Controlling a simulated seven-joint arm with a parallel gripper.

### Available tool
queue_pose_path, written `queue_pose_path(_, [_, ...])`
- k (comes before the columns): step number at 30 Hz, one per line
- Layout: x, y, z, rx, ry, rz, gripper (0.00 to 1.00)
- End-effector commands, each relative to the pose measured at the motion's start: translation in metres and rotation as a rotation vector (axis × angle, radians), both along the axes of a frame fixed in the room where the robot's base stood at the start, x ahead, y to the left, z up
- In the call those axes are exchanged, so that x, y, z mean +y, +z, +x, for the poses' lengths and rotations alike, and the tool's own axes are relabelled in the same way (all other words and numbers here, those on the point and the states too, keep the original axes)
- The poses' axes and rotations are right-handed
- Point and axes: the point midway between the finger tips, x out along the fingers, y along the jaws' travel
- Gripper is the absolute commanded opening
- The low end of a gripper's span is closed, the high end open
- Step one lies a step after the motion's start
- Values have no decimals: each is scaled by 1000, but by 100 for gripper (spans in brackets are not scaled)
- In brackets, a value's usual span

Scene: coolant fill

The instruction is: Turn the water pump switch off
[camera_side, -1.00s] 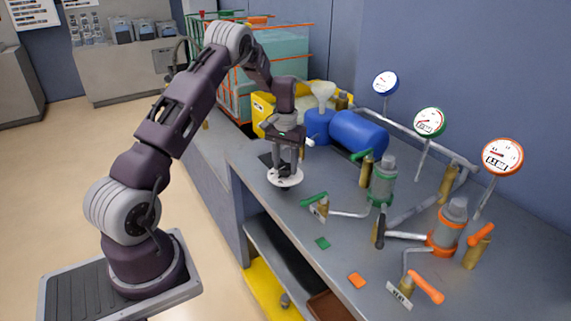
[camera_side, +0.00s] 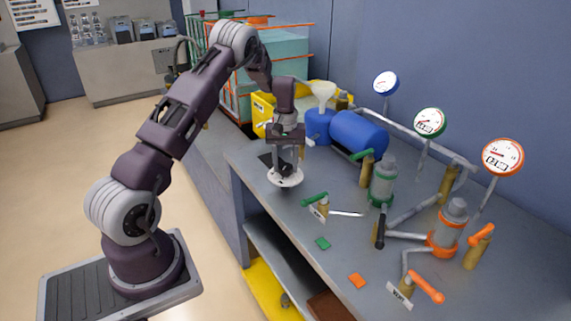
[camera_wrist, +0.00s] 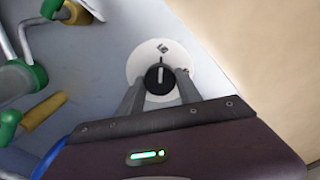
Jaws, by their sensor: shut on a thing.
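The water pump switch is a black knob (camera_wrist: 157,84) on a round white plate (camera_wrist: 143,57), with a small dark mark on the plate. In the side view the plate (camera_side: 285,181) lies on the bench near its left end. My gripper (camera_wrist: 158,88) points down and is shut on the black knob, one grey finger on each side. In the side view my gripper (camera_side: 285,168) stands over the plate and mostly hides the knob. A white line on the knob points toward the dark mark in the wrist view.
Green-handled (camera_side: 314,199) and orange-handled (camera_side: 427,286) valves with pipes stand to the right on the bench. A blue tank (camera_side: 358,134) and a funnel (camera_side: 323,92) are behind. Gauges (camera_side: 430,122) rise at the back. The bench's front edge is close to the plate.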

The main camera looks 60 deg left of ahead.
Motion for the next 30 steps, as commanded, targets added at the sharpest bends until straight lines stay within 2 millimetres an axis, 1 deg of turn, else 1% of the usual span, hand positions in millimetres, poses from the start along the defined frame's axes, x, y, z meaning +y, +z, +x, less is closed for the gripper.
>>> queue_pose_path(8, [0,1,1,-4,3,0,1])
queue_pose_path(9, [0,1,1,-4,2,0,49])
queue_pose_path(11, [0,1,1,-4,2,0,61])
queue_pose_path(12, [0,1,1,-3,2,1,63])
queue_pose_path(19, [0,0,0,-1,1,0,63])
queue_pose_path(21, [0,4,1,-3,1,1,63])
queue_pose_path(23, [1,12,1,-5,1,2,63])
queue_pose_path(27, [1,43,1,-5,1,3,63])
queue_pose_path(30, [1,60,1,-5,1,2,63])
